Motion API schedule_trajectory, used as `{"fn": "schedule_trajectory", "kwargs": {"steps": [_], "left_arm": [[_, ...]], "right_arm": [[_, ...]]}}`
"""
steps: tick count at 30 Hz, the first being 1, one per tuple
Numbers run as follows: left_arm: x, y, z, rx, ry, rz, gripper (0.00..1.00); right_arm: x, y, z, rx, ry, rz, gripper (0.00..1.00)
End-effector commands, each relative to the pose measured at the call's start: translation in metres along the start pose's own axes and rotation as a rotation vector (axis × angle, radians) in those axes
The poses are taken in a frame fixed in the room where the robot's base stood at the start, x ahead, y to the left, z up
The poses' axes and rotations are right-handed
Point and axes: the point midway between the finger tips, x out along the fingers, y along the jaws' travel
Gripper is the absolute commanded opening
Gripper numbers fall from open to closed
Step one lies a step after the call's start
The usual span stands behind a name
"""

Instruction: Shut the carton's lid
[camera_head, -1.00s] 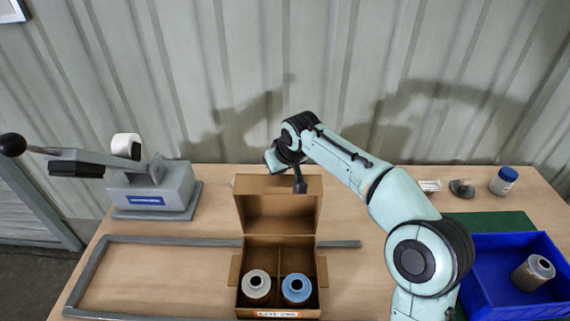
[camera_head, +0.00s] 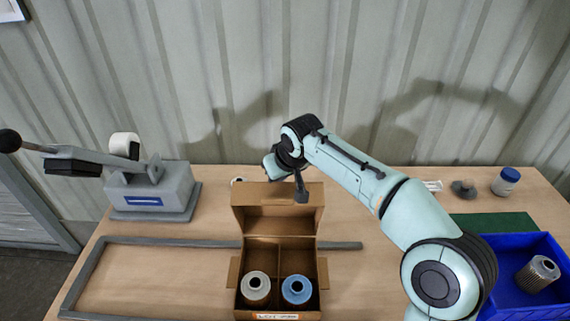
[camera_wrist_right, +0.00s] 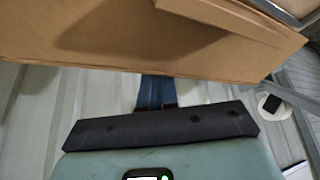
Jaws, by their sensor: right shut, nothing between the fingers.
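The brown carton (camera_head: 236,275) stands on the table with its lid (camera_head: 276,220) raised at the back. One grey-white cartridge (camera_head: 256,288) and one blue-topped cartridge (camera_head: 297,290) sit upright in its two front compartments. The back compartments look empty. My right gripper (camera_head: 301,192) is at the top edge of the lid, towards its right side. In the right wrist view its shut, empty fingers (camera_wrist_right: 157,93) are close against the brown lid panel (camera_wrist_right: 120,35); whether they touch it I cannot tell. My left gripper is out of view.
A grey lever press (camera_head: 150,190) stands at the back left. A grey frame (camera_head: 150,240) lies on the table left of the carton. At right are a blue bin (camera_head: 490,245) with a metal cartridge (camera_head: 537,273), a green mat (camera_head: 500,222) and a blue-capped jar (camera_head: 505,181).

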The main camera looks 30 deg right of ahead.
Motion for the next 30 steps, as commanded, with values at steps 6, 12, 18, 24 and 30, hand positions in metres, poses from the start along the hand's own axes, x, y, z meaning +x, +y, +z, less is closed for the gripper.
{"fn": "schedule_trajectory", "kwargs": {"steps": [6,12,18,24,30], "left_arm": [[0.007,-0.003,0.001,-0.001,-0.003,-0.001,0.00],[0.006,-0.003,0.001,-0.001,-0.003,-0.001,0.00],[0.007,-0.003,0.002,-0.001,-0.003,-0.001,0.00],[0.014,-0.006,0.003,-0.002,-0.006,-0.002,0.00],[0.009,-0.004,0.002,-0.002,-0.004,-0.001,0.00]], "right_arm": [[-0.005,-0.006,0.009,0.000,0.000,0.000,0.00],[-0.007,-0.006,0.009,0.000,0.000,0.000,0.00],[-0.007,-0.007,0.010,0.000,0.001,0.000,0.00],[-0.010,-0.012,0.017,-0.001,0.002,0.000,0.00],[-0.015,-0.012,0.015,0.000,0.001,0.000,0.00]]}}
